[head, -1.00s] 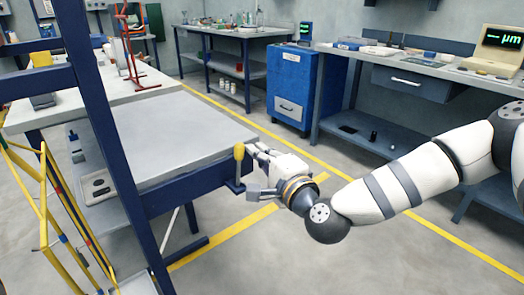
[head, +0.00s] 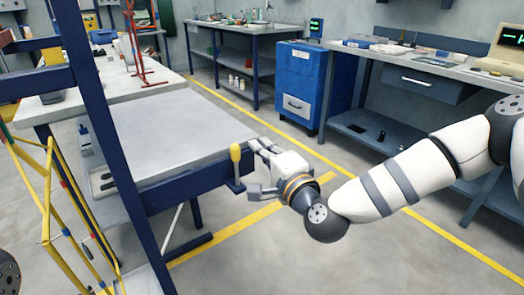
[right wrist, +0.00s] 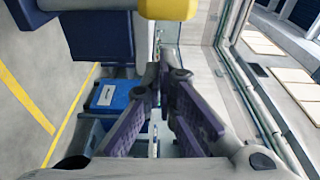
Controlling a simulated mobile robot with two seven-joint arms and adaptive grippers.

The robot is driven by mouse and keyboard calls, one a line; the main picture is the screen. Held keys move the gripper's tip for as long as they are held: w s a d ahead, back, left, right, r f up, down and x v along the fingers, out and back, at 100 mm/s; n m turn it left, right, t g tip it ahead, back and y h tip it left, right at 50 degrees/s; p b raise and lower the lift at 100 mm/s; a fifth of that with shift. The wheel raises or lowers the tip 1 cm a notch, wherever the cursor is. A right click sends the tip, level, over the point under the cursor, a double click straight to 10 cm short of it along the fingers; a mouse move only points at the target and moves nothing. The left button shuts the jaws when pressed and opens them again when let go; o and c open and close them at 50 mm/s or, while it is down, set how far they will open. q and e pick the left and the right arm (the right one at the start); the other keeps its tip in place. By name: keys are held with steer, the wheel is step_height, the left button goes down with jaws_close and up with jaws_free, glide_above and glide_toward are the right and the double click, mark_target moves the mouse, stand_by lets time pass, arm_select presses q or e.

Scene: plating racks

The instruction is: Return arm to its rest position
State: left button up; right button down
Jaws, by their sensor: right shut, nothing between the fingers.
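My right arm comes in from the right in the head view. Its white and grey gripper (head: 257,168) is beside the corner of the grey-topped table (head: 185,130). The gripper is shut and empty; its purple-padded fingers (right wrist: 160,88) converge in the right wrist view. A yellow-handled part (head: 235,158) stands upright at the table's edge, close to the fingers; I cannot tell whether they touch it. A yellow end also shows at the top of the right wrist view (right wrist: 168,9). My left gripper is not in view.
A dark blue upright (head: 105,130) and yellow rack frame (head: 50,200) stand at the left. A blue cabinet (head: 297,85) and workbench (head: 420,70) are behind. Open floor with yellow lines (head: 290,250) lies below and right of the gripper.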

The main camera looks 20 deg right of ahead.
steer(key=s+d, duration=0.3)
steer(key=s, duration=0.6)
steer(key=s+a+f+n+g+y+p, duration=0.1)
steer(key=s+a+f+n+g, duration=0.3)
steer(key=s+f, duration=0.5)
steer(key=s+a+f+n+g+y+p, duration=0.1)
steer(key=s+a+f+n+g, duration=0.25)
steer(key=s+f+g, duration=0.55)
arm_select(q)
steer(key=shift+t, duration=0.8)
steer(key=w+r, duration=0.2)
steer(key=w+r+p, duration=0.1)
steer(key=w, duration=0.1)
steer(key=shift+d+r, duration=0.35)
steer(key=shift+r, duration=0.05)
arm_select(e)
steer(key=s+d+f+n+g+h, duration=0.1)
steer(key=s+d+f+n+g, duration=0.1)
steer(key=s, duration=0.6)
steer(key=s+d+f+n+g+h, duration=0.2)
steer(key=s+d+f+n, duration=0.1)
steer(key=s+d, duration=0.3)
steer(key=s+d+f+n+g+h, duration=0.2)
steer(key=s+d+f+g, duration=0.1)
steer(key=s, duration=0.7)
steer(key=shift+d+f+n, duration=0.35)
steer(key=shift+d+f, duration=0.25)
steer(key=shift+d, duration=0.05)
